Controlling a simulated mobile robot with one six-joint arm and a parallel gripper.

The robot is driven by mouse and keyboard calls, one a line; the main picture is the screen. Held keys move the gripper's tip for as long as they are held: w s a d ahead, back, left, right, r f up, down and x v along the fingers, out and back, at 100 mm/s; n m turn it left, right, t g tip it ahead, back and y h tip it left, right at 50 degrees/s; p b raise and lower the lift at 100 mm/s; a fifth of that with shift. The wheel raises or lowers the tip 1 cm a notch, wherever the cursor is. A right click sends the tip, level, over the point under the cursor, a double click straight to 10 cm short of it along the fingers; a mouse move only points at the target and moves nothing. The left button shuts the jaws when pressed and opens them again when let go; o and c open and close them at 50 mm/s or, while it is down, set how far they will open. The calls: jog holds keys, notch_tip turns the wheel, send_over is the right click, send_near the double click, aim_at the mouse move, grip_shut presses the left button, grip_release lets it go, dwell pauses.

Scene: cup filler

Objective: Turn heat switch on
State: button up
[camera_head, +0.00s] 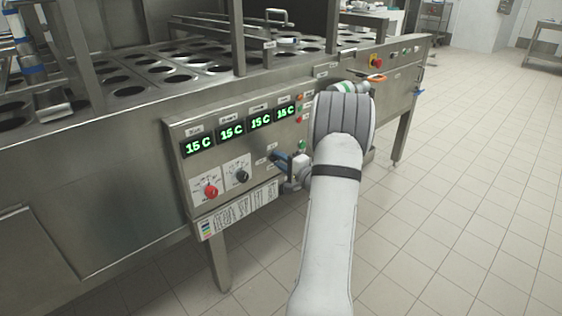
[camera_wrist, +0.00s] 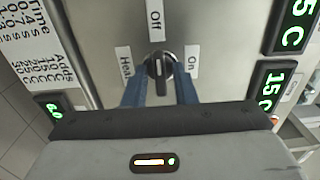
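The heat switch (camera_wrist: 159,70) is a dark knob with a narrow raised handle on the metal panel, between labels reading "Heat", "Off" and "On" in the wrist view. Its handle lies along the line toward the "Off" label (camera_wrist: 155,15). The "On" label (camera_wrist: 192,60) is to its right and the "Heat" label (camera_wrist: 125,62) to its left. My gripper (camera_wrist: 160,82) has its two blue fingers apart, one on each side of the knob; contact cannot be told. In the head view my gripper (camera_head: 277,160) is at the panel and hides the knob.
The control panel (camera_head: 180,150) carries several green "15 C" displays (camera_head: 231,130). A red dial (camera_head: 211,190) and a black dial (camera_head: 241,176) are left of my gripper. A red emergency button (camera_head: 376,61) is farther right. Tiled floor (camera_head: 450,210) is open at right.

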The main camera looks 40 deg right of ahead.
grip_shut()
dwell(0.3)
jog(key=m, duration=0.3)
jog(key=shift+m, duration=0.4)
jog(key=m, duration=0.3)
jog(key=shift+m, duration=0.4)
jog(key=shift+m+p, duration=2.6)
jog(key=shift+m, duration=2.5)
jog(key=shift+f, duration=0.1)
jog(key=shift+o, duration=1.1)
grip_release()
